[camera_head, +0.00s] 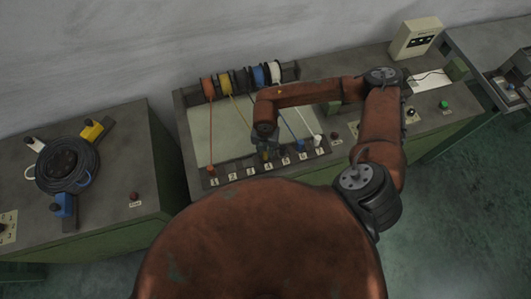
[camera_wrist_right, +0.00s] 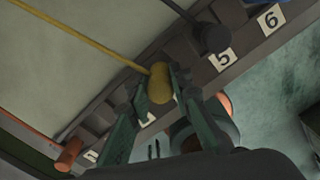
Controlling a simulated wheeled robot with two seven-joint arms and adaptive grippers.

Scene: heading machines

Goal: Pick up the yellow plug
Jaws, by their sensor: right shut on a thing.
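The yellow plug (camera_wrist_right: 160,84) is between the two fingers of my right gripper (camera_wrist_right: 158,92) in the right wrist view, with its yellow cord (camera_wrist_right: 92,42) running up and left. The gripper is shut on it. In the head view my right gripper (camera_head: 266,152) is over the numbered socket strip (camera_head: 240,172), and the plug is mostly hidden under it. I cannot tell whether the plug is clear of the strip. My left gripper is not in either view.
Several cord spools (camera_head: 243,80) stand at the panel's back. An orange plug (camera_wrist_right: 69,154) and a dark plug (camera_wrist_right: 213,38) flank the gripper along the strip. A cable coil (camera_head: 66,163) lies on the left bench. A cream box (camera_head: 415,38) stands at the back right.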

